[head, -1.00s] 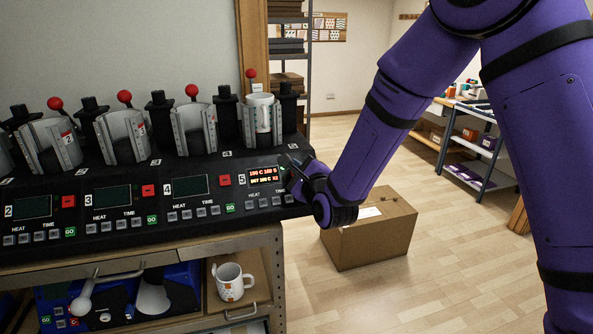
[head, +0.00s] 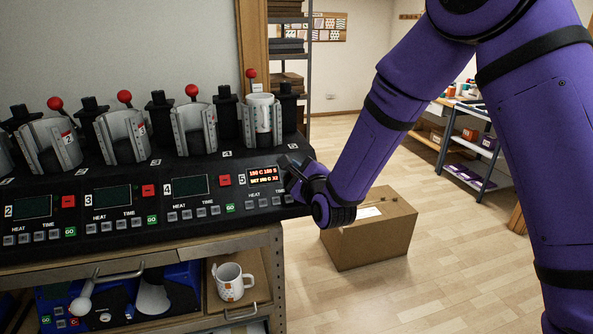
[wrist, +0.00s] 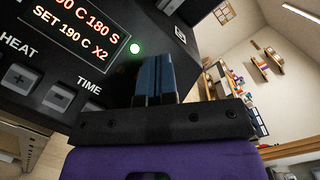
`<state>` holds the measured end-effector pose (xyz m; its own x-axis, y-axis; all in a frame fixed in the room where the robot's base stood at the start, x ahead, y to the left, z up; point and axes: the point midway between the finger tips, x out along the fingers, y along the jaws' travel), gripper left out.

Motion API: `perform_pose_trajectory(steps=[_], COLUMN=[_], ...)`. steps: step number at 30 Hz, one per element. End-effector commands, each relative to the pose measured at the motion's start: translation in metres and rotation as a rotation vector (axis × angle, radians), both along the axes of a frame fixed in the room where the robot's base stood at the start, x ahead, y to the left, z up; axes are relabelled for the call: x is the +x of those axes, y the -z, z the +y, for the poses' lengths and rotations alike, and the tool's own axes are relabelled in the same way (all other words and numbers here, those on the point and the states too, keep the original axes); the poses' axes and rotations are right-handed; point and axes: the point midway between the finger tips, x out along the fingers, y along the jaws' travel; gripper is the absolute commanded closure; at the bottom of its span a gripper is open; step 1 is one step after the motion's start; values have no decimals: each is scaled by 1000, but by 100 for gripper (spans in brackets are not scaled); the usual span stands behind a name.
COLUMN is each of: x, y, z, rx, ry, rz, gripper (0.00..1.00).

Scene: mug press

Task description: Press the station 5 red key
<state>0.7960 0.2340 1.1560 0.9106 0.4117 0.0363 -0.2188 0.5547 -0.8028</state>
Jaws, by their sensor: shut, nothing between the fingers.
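The station 5 panel, with its number label (head: 242,180), is at the right end of the black press bench. Its lit display (head: 264,174) shows orange and red text; the wrist view reads "180 S" and "SET 190 C X2" on this display (wrist: 75,30). A green light (wrist: 136,48) glows right of the display. My gripper (head: 286,163) is shut and empty at the panel's right side; in the wrist view its blue fingers (wrist: 153,62) point at the panel face just below and right of the light. The station 5 red key is not visible; my gripper covers that area. Contact cannot be told.
Station 4's red key (head: 225,180) is close on the left. A white mug (head: 262,112) stands in the station 5 clamp, whose red-knobbed lever (head: 251,74) is upright. A patterned mug (head: 230,281) sits on the shelf below. A cardboard box (head: 375,240) is on the floor at right.

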Motion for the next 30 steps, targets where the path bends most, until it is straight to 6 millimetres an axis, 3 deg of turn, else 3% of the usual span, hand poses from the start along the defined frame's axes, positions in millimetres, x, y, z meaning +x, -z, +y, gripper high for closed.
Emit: perform_pose_trajectory(steps=[30], x=[7], y=[7], z=[2], rx=[0], ry=[0], rz=[0], gripper=[100])
